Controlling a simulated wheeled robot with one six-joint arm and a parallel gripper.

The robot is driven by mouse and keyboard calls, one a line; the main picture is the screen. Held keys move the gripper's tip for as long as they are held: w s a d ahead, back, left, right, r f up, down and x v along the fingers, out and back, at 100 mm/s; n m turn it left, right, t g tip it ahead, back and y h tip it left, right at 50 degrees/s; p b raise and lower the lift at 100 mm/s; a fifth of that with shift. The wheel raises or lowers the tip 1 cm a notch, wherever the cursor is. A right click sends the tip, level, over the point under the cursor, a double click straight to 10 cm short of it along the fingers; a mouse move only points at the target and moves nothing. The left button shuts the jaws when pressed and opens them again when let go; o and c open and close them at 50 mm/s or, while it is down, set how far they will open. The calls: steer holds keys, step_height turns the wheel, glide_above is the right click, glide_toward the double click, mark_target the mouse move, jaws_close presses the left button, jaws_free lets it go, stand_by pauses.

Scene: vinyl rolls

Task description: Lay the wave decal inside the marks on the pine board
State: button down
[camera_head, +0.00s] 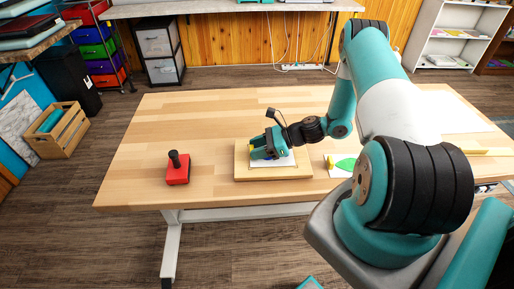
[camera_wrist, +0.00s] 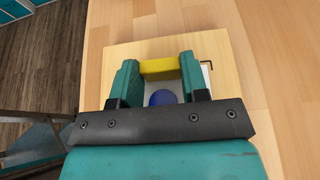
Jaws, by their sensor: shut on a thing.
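The pine board (camera_head: 275,174) lies flat near the front middle of the table and also shows in the wrist view (camera_wrist: 232,66). My gripper (camera_head: 256,152) is low over it, shut on a yellow block-like tab (camera_wrist: 160,68) between its fingers. A white sheet with a blue shape, apparently the wave decal (camera_wrist: 161,97), shows between and below the fingers. The sheet lies over the board; whether it touches the board I cannot tell. A dark corner mark (camera_wrist: 208,63) shows beside the right finger. Other marks and much of the decal are hidden by my gripper.
A red block with a black knob (camera_head: 178,170) stands left of the board. A white sheet with a green leaf shape (camera_head: 345,164) and a yellow tab lies close right of the board, partly behind my arm.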

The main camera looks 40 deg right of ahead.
steer(key=shift+f, duration=0.1)
stand_by(0.3)
jaws_free()
stand_by(0.4)
steer(key=shift+d, duration=0.1)
steer(key=shift+s+d, duration=0.85)
steer(key=shift+d, duration=0.35)
steer(key=shift+s+d, duration=0.9)
steer(key=shift+d, duration=0.3)
steer(key=shift+s+d, duration=0.85)
steer(key=shift+d, duration=0.35)
